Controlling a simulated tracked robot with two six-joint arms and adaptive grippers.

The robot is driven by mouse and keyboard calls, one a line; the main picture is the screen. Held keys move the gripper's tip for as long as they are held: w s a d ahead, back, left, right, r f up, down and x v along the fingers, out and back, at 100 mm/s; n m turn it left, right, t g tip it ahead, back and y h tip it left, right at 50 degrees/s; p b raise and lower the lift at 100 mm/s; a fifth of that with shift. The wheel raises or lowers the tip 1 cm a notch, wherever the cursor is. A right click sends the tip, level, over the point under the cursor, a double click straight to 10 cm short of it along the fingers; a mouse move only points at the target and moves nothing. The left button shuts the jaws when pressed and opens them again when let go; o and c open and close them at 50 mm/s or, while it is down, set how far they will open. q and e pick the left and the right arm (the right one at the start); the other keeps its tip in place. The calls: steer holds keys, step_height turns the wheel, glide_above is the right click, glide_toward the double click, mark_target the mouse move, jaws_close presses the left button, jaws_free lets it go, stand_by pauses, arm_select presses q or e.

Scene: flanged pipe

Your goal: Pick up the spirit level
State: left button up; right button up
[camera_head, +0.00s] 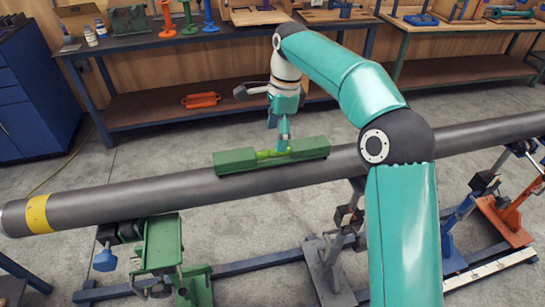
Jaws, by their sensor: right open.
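The spirit level (235,161) is a green bar with a yellow-green vial at its middle. It lies along the top of the long grey pipe (130,198), near the pipe's middle. My right gripper (284,148) is above the level's middle, pointing down, with its fingertips at or very near the vial. It is open; the fingers partly hide the level's middle, and I cannot tell whether they touch it. My left gripper is not in view.
The pipe has a yellow band (38,214) near its left end and rests on several stands, including a green one (162,245). Workbenches with tools (140,42) line the back. A blue cabinet (35,90) stands at the left. An orange tool (200,100) lies on a lower shelf.

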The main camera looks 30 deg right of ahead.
mark_target(273, 148)
steer(key=shift+a+f, duration=0.2)
steer(key=shift+f, duration=0.7)
steer(key=shift+a+f, duration=0.2)
steer(key=shift+f, duration=0.7)
steer(key=shift+a+f, duration=0.2)
steer(key=shift+f, duration=0.7)
steer(key=shift+r, duration=0.1)
jaws_close()
